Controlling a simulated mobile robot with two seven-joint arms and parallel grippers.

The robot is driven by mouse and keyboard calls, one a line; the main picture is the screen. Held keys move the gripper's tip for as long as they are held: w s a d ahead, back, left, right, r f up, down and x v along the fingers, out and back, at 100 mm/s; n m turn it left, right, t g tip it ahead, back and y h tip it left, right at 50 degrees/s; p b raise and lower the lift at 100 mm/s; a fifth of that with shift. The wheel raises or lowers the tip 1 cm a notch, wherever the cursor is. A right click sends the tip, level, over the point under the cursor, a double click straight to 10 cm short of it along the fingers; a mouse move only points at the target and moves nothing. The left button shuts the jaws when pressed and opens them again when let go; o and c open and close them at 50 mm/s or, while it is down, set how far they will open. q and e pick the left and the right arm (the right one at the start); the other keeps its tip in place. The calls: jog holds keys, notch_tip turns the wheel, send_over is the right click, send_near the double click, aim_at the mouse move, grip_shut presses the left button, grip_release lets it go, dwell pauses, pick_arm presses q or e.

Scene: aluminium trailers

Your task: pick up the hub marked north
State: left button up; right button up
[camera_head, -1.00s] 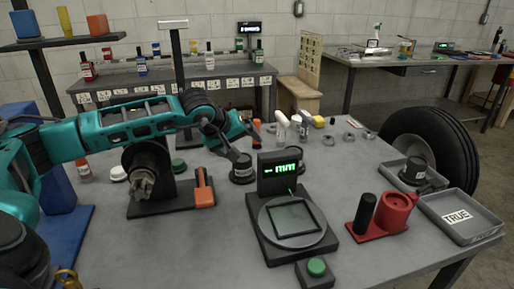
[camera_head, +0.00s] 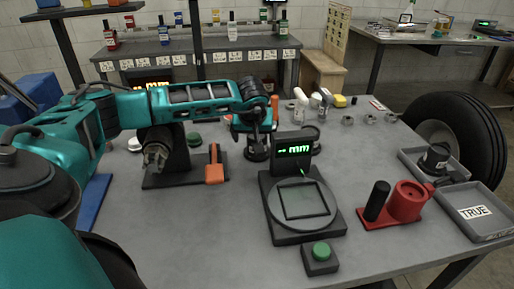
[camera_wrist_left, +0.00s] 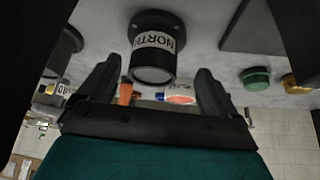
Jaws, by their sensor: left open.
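The hub marked NORTH (camera_wrist_left: 153,42) is a dark flanged cylinder with a white label. In the left wrist view it lies ahead of and between the two fingers of my left gripper (camera_wrist_left: 158,68). The fingers are spread, with gaps on both sides of the hub. In the head view the hub (camera_head: 257,152) stands on the grey table, left of the mm display, and my left gripper (camera_head: 254,126) is right above it, hiding its top. I cannot tell whether any finger touches it. The right gripper is not in view.
A gauge with a mm display (camera_head: 293,150) stands close right of the hub. Another dark hub (camera_head: 312,140) is behind it. A black stand with an orange lever (camera_head: 214,165) is to the left. A hub sits in a grey tray (camera_head: 410,157) at right.

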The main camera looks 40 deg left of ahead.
pick_arm(q)
jog(key=shift+w+r+x, duration=0.1)
jog(key=shift+w+x, duration=0.1)
jog(key=shift+x, duration=0.7)
jog(key=shift+w+r+x, duration=0.1)
jog(key=shift+w+x, duration=0.05)
jog(key=shift+x, duration=0.7)
jog(key=shift+w+r+x, duration=0.1)
jog(key=shift+w+x, duration=0.1)
jog(key=shift+x, duration=0.7)
jog(key=c, duration=1.6)
jog(key=shift+w+r, duration=0.1)
jog(key=shift+c, duration=0.3)
jog(key=shift+r, duration=0.1)
